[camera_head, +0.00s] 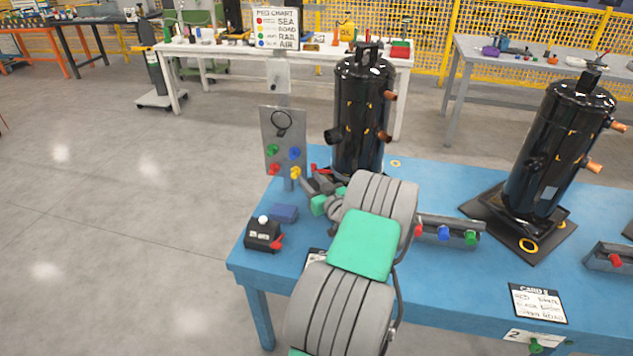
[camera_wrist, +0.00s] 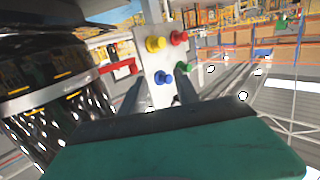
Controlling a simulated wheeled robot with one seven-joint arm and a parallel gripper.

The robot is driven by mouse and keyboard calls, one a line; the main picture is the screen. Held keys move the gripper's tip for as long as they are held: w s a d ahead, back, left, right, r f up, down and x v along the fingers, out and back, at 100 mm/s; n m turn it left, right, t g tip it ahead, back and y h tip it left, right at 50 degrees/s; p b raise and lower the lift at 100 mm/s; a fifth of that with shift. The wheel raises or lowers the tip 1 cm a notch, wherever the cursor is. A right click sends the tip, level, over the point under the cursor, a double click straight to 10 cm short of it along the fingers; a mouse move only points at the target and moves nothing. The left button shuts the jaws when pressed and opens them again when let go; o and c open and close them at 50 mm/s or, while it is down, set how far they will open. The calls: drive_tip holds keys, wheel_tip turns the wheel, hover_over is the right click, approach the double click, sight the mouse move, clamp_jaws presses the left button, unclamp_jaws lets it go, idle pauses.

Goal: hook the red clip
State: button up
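A red clip (camera_head: 320,168) shows beside the base of the left black compressor (camera_head: 361,115). In the wrist view, the red clip (camera_wrist: 118,68) is at the end of a pale band that runs around the compressor (camera_wrist: 50,100). My gripper (camera_head: 314,183) is low beside the compressor, in front of an upright grey peg plate (camera_head: 284,130). The plate carries a yellow peg (camera_wrist: 156,44), red peg (camera_wrist: 179,37), blue peg (camera_wrist: 164,77) and green peg (camera_wrist: 193,70).
A black box with a red lever (camera_head: 263,234) and a blue block (camera_head: 284,213) are on the blue table (camera_head: 410,275) near its left edge. A peg rail (camera_head: 452,228) lies right of my arm. A second compressor (camera_head: 562,150) stands further right. A peg chart (camera_head: 276,28) stands behind.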

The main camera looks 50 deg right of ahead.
sight(315, 166)
drive_tip(key=s+d+f+m+h, duration=0.1)
drive_tip(key=s+d+h, duration=0.1)
drive_tip(key=s+d, duration=0.1)
drive_tip(key=p+x, duration=0.1)
drive_tip(key=x, duration=0.6)
drive_tip(key=shift+w+d, duration=0.1)
drive_tip(key=shift+d, duration=0.05)
drive_tip(key=shift+c, duration=0.4)
clamp_jaws()
